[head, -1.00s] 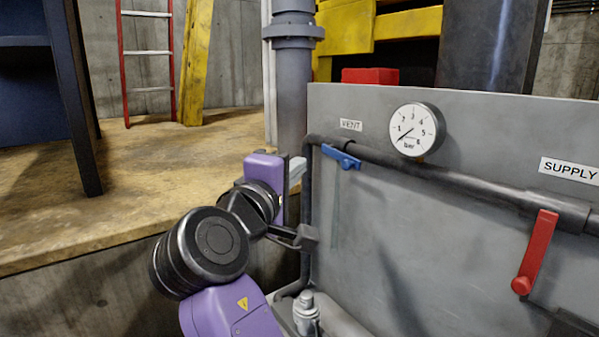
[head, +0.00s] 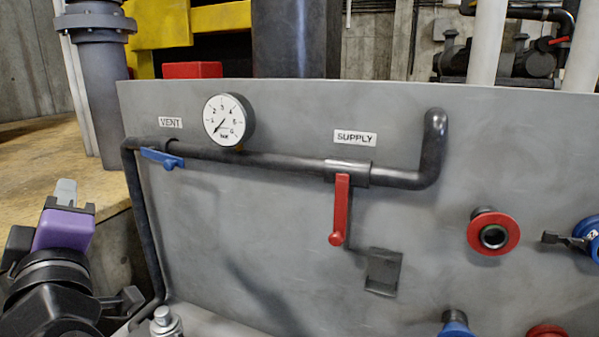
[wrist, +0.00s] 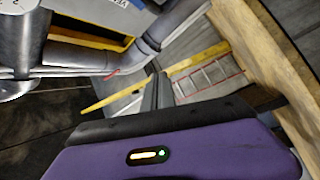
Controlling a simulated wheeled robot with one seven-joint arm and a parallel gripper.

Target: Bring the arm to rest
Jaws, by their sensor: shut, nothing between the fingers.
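My gripper (head: 66,192) is at the left edge of the head view, with its purple hand and grey fingers pointing up. It is left of the grey panel and apart from the blue vent handle. In the wrist view my gripper's fingers (wrist: 158,92) are together with nothing between them. Much of my arm is cut off by the head view's lower left corner.
The grey panel (head: 270,240) carries a gauge (head: 228,119), a nearly level blue vent handle (head: 161,158) and a hanging red supply handle (head: 339,210). Red and blue fittings stick out at right. A ladder (wrist: 207,78) shows in the wrist view.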

